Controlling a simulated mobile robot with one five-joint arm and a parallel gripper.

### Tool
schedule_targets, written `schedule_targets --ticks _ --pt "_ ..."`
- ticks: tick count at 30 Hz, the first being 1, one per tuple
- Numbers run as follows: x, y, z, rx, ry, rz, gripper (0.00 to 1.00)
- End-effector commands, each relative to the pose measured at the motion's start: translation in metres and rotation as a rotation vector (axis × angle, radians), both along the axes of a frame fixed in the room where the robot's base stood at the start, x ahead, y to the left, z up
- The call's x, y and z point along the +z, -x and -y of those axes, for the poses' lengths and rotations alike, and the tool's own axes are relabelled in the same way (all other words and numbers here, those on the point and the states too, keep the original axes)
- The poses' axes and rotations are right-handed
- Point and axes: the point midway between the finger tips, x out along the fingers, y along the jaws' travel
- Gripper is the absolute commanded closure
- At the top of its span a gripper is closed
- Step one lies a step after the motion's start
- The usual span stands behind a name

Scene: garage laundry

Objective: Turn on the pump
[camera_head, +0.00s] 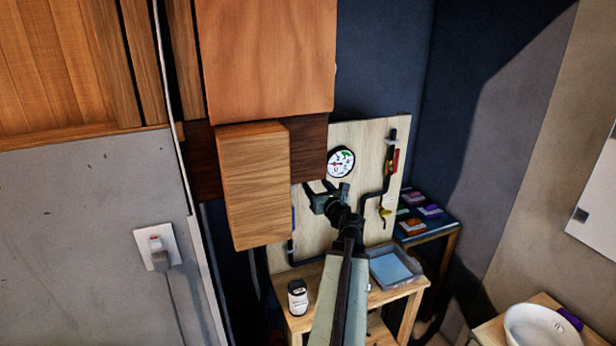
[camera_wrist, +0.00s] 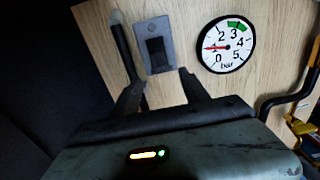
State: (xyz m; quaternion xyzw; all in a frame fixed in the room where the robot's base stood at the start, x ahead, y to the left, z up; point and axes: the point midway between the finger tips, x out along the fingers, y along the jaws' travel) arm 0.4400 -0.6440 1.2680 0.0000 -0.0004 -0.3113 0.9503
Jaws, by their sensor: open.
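A grey switch plate with a black rocker (camera_wrist: 157,50) is on a light wooden board, near the top middle of the wrist view. A white round pressure gauge (camera_wrist: 227,45) marked in bar is to its right. Its red needle points left, near the low end, away from the green band. The gauge also shows in the head view (camera_head: 341,162). My gripper (camera_wrist: 160,88) is open and empty, with its fingertips just below the switch in the picture. Whether they touch the board I cannot tell. In the head view my gripper (camera_head: 325,193) hides the switch.
A black pipe with a yellow lever (camera_head: 385,212) runs right of the gauge. Wooden cabinets (camera_head: 255,185) hang close on the left. A bench below holds a small jar (camera_head: 297,297) and a blue-grey tray (camera_head: 393,267).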

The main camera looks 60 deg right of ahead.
Motion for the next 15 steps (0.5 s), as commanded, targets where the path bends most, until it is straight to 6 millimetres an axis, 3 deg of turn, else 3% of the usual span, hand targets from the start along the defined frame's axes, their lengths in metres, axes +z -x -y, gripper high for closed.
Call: schedule_targets --ticks 9,15 --pt "0.000 -0.047 0.036 0.001 0.000 0.000 0.47" --pt "0.000 -0.053 0.040 -0.001 0.000 0.000 0.47"
